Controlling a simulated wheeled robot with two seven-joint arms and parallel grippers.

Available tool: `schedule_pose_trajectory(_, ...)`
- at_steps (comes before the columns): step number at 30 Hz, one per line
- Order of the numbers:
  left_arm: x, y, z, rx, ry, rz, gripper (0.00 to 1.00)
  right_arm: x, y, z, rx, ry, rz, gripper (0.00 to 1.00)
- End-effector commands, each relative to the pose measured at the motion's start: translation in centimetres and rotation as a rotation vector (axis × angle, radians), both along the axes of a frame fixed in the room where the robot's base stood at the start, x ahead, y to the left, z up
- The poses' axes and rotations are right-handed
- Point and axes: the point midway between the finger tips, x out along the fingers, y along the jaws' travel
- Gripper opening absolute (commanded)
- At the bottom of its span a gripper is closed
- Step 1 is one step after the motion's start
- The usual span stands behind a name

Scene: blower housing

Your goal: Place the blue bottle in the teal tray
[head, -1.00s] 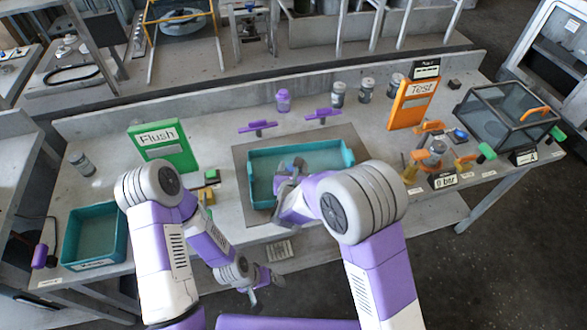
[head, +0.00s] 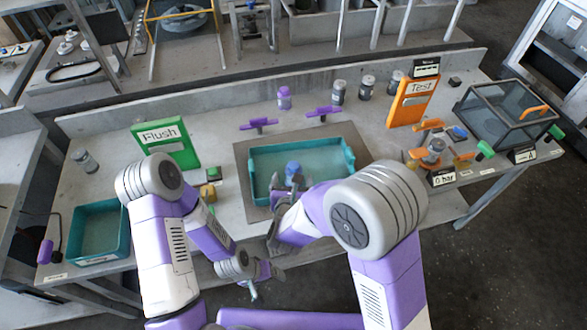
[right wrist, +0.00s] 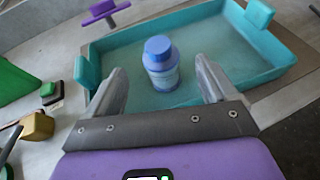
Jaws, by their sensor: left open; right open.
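The blue bottle (head: 293,170) stands upright inside the teal tray (head: 349,155) in the middle of the bench. In the right wrist view the bottle (right wrist: 161,65) is on the floor of the tray (right wrist: 215,18), clear of the walls. My right gripper (head: 279,215) is at the tray's near side. In the right wrist view its two fingers (right wrist: 160,92) are spread, with the bottle beyond and between them, apart from both. My left gripper (head: 264,284) is open and empty, low in front of the bench's front edge.
A second teal tray (head: 75,256) sits empty at the bench's left end. A green Flush panel (head: 175,147) and an orange Test panel (head: 411,101) stand on the bench. Purple handles (head: 258,123) lie behind the middle tray. A dark clear-sided box (head: 508,112) is at the right.

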Motion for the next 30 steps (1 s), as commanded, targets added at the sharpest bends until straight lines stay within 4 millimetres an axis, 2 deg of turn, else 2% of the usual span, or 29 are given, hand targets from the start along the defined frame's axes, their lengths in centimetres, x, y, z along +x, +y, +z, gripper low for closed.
schedule_pose_trajectory(3,0.0,0.0,0.4,0.0,0.0,0.0,0.9,-1.9,0.1,0.9,0.0,0.0,0.002,0.85)
schedule_pose_trajectory(9,0.0,0.0,0.5,0.0,0.0,0.0,0.9,-3.2,0.0,1.4,0.0,-0.001,0.0,0.85)
schedule_pose_trajectory(26,0.0,0.0,0.5,0.0,0.0,0.0,0.9,-3.3,-0.1,1.4,0.0,0.001,-0.003,0.85)
schedule_pose_trajectory(29,0.0,0.0,0.7,0.0,0.0,0.0,0.9,-3.1,-1.2,1.1,0.011,0.022,-0.051,0.85)
schedule_pose_trajectory(30,0.0,0.0,0.8,0.0,0.0,0.0,0.9,-3.0,-2.2,0.9,0.022,0.042,-0.095,0.85)
